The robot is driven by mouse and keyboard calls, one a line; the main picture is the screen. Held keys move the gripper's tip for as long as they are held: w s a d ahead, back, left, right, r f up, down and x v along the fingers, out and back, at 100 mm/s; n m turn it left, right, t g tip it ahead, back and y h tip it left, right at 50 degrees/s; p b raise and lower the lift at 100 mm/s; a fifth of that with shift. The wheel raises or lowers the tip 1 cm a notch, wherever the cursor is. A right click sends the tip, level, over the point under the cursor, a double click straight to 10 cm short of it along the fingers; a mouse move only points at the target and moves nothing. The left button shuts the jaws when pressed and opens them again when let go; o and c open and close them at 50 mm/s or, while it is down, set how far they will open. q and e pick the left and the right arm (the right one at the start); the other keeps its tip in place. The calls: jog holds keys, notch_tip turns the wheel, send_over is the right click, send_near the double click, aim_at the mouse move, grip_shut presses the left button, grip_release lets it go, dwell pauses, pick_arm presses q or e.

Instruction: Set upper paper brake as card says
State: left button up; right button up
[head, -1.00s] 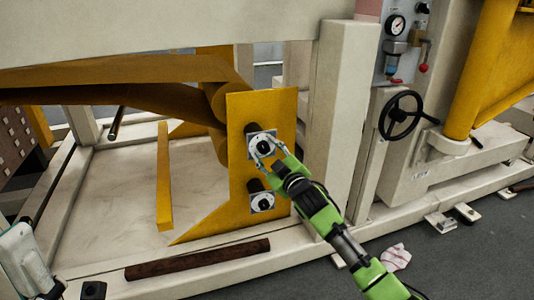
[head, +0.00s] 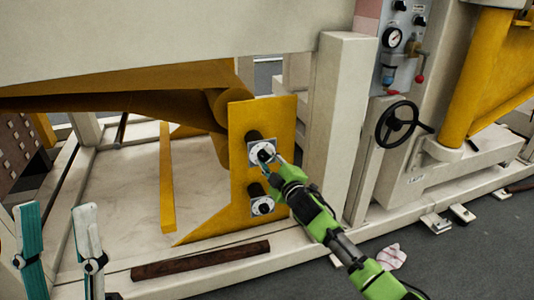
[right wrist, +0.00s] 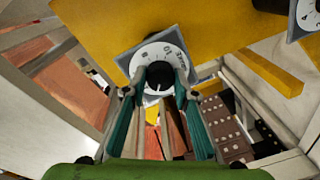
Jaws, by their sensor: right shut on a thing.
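The upper paper brake is a dial with a white scale plate and black knob (head: 260,153) on the yellow upright plate (head: 277,113). In the right wrist view its round numbered dial (right wrist: 158,62) faces me, with the setting not clearly readable. My right gripper (head: 270,160) is at this knob, its teal fingers shut on it from both sides; they partly hide it in the right wrist view (right wrist: 160,85). The lower dial (head: 262,205) sits below, untouched. My left gripper (head: 57,208) is at the lower left, its two fingers apart and empty. I see no readable card.
A pressure gauge (head: 392,37) and a black handwheel (head: 397,123) are on the machine to the right. A brown bar (head: 200,261) lies on the front beam. A crumpled cloth (head: 391,256) lies on the grey floor.

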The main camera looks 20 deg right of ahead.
jog(key=shift+n+p, duration=0.35)
jog(key=shift+n, duration=0.15)
pick_arm(q)
jog(key=w+f+g, duration=0.2)
jog(key=w, duration=0.1)
jog(key=w+d+f, duration=0.1)
jog(key=w, duration=0.1)
jog(key=shift+f+g+y, duration=0.15)
jog(key=shift+g+y, duration=0.25)
pick_arm(e)
jog(key=o, duration=1.1)
jog(key=s+d, duration=0.1)
jog(key=s, duration=1.1)
jog(key=shift+d+r, duration=0.2)
